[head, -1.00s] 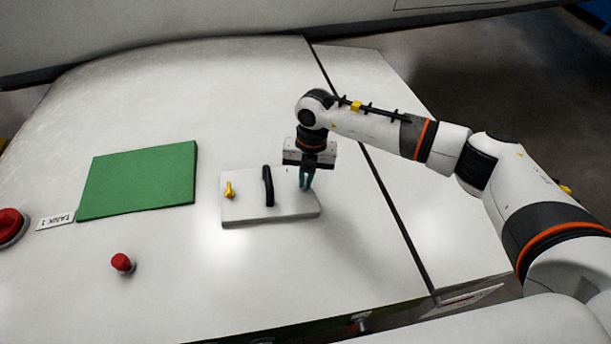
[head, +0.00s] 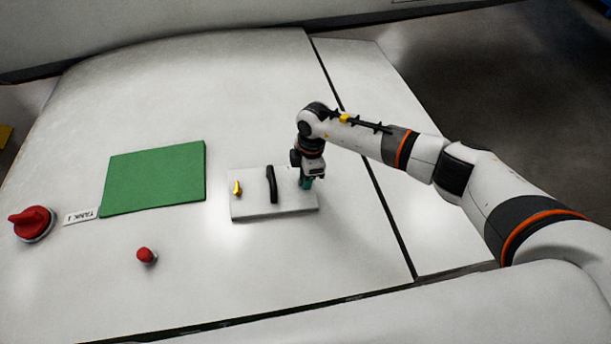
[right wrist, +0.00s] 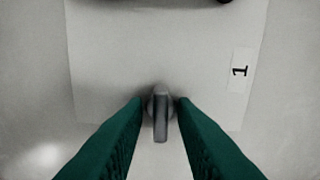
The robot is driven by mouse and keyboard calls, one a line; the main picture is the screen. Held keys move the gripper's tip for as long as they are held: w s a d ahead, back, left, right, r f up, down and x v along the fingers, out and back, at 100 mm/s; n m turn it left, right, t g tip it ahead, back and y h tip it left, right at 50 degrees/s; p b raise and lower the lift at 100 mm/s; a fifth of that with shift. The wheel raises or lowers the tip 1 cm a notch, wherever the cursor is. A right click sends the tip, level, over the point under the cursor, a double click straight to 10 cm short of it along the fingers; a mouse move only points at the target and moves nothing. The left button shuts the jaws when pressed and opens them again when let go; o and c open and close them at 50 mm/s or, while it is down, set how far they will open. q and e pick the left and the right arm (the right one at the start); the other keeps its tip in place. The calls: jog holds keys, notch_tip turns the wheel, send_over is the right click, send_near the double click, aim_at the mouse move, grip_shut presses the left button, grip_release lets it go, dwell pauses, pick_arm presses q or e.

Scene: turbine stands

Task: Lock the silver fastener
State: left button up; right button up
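The silver fastener (right wrist: 161,120) shows in the right wrist view as a small grey lever on a round base, its lever pointing down the picture. My right gripper (head: 307,185) is over the right end of the white panel (head: 262,211) in the head view and hides the fastener there. In the right wrist view its green fingers (right wrist: 160,102) stand on either side of the fastener, with a narrow gap on each side of the lever. I cannot see them pressing on it. My left gripper is not in view.
A black handle (head: 271,184) and a yellow fastener (head: 237,188) are on the same panel, left of my gripper. A green plate (head: 155,178), a red knob (head: 34,222) and a red button (head: 146,255) are further left. A label reading 1 (right wrist: 240,71) lies on the panel.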

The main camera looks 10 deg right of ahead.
jog(key=shift+o, duration=1.4)
